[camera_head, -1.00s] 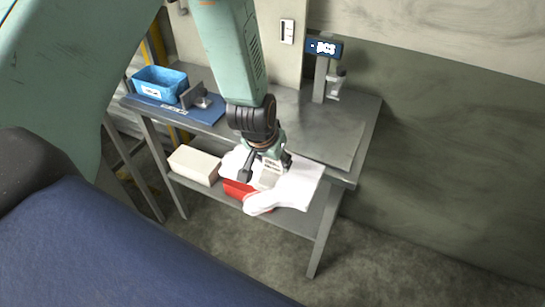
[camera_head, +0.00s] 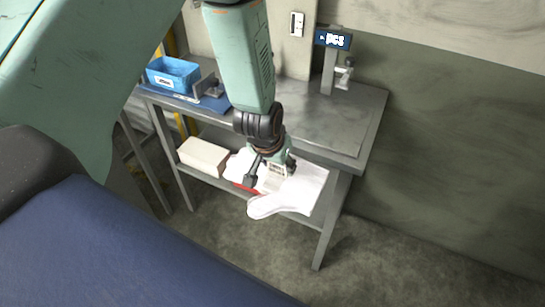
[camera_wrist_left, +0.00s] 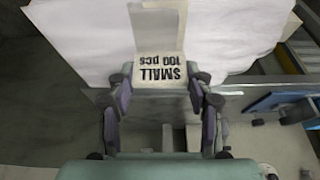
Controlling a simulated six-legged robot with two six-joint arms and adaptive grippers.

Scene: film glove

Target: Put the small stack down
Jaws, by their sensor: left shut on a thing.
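My left gripper (camera_head: 278,172) is shut on the small stack (camera_head: 306,188), a floppy white pile of film gloves. The stack spreads out under and beside the fingers, with a rounded lobe hanging towards me. In the left wrist view the fingers (camera_wrist_left: 160,88) grip it at a pale band (camera_wrist_left: 160,68) printed "SMALL 100 pcs", and the white sheet (camera_wrist_left: 85,40) fills the upper part. In the head view the stack is in front of the bench's front edge, over the lower shelf area. My right gripper is out of view.
The grey bench top (camera_head: 325,120) has clear room at the middle and right. A blue bin (camera_head: 173,75) and a metal bracket (camera_head: 208,86) stand at its left, a display post (camera_head: 332,40) at the back. A pale box (camera_head: 203,157) and a mostly hidden red box (camera_head: 243,188) are below.

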